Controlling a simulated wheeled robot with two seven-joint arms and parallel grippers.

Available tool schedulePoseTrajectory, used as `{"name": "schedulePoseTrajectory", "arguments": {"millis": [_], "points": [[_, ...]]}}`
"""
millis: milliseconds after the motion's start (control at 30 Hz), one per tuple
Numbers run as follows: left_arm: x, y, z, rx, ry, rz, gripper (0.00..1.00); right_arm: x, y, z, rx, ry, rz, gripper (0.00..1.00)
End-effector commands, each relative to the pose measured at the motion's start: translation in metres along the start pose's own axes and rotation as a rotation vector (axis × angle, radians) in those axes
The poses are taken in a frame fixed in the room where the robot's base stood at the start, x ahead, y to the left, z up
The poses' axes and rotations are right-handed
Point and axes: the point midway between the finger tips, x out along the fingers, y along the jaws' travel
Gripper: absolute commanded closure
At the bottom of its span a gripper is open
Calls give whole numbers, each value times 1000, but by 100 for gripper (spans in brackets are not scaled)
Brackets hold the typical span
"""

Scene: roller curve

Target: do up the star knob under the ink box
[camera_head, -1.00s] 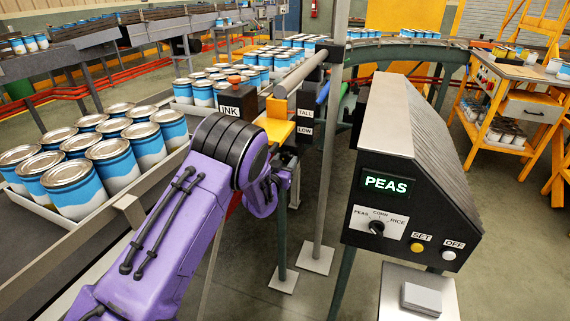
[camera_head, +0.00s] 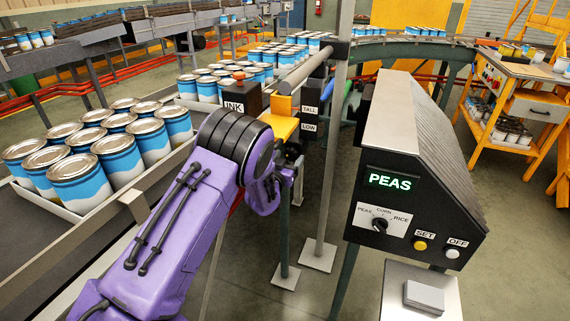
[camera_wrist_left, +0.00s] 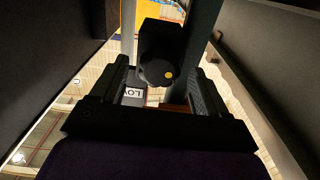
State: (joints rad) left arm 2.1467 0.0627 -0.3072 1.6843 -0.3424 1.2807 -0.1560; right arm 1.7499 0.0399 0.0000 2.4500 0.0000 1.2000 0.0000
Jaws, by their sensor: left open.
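The ink box (camera_head: 240,97) is black with a white INK label and a red button on top, beyond my left arm in the head view. The star knob (camera_wrist_left: 157,73) shows in the left wrist view as a dark round knob with a yellow dot, under a black block. In the head view my purple left arm hides it. My left gripper (camera_wrist_left: 158,88) is open, one dark finger on each side of the knob. The knob lies between the fingers in the picture; I cannot tell whether they touch it. My right gripper is not in view.
A tray of blue-and-white cans (camera_head: 98,165) stands on the conveyor at left. A console (camera_head: 400,175) reading PEAS stands at right. A grey post (camera_head: 331,150) and a TALL/LOW panel (camera_head: 310,110) stand close beyond my left arm.

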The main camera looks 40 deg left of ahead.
Motion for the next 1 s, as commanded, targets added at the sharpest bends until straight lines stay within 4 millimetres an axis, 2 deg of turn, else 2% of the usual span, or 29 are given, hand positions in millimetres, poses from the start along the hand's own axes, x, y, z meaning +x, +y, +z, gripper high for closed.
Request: {"name": "schedulePoseTrajectory", "arguments": {"millis": [67, 300, 500, 1000], "points": [[-11, 0, 2, 1, -2, 0, 25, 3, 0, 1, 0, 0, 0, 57], [-69, 0, 2, 1, -2, -1, 25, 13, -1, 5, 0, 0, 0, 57], [-99, -1, 2, 1, -3, -2, 25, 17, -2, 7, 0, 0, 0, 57], [-103, -2, 1, 0, -2, -2, 25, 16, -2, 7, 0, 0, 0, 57]]}}
